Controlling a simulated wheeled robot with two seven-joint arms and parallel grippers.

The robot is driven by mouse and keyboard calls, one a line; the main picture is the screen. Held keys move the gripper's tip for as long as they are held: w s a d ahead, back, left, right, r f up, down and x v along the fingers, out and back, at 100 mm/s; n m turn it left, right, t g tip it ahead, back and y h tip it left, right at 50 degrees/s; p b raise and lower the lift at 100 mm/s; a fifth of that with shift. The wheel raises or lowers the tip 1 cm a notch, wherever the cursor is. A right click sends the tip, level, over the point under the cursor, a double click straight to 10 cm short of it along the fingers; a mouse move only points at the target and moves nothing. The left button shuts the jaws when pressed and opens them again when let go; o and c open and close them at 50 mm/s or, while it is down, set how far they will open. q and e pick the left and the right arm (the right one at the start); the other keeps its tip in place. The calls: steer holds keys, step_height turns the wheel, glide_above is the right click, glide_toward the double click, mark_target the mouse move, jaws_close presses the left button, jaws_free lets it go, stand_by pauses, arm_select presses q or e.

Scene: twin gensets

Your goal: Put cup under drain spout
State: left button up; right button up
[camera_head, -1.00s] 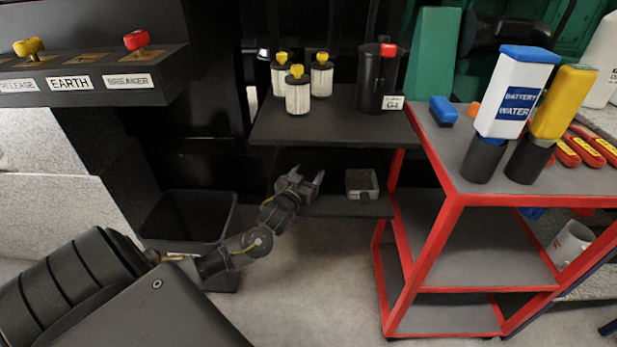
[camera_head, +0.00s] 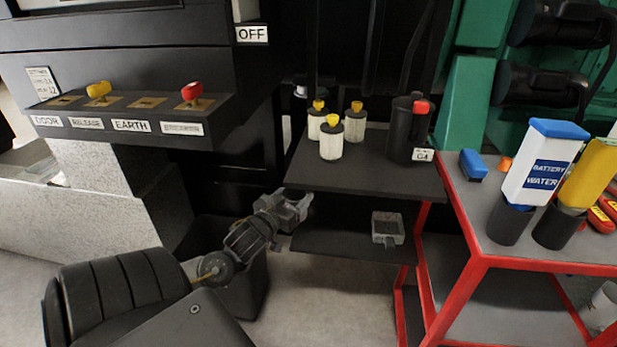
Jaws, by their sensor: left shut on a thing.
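My left gripper (camera_head: 298,208) is in front of the left end of the lower black shelf (camera_head: 345,243). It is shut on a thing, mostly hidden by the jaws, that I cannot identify. A whitish mug-like cup (camera_head: 601,306) shows at the lower right edge, on a lower level of the red cart, well away from the gripper and partly cut off. I cannot make out a drain spout with certainty. My right gripper is not in view.
Yellow-topped white canisters (camera_head: 331,140) and a black canister (camera_head: 409,130) stand on the upper shelf (camera_head: 352,172). A black bin (camera_head: 247,287) is behind my left arm. The red cart (camera_head: 470,290) bounds the right.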

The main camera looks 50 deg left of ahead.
arm_select(q)
steer(key=shift+s+a+r, duration=0.15)
steer(key=shift+s, duration=0.15)
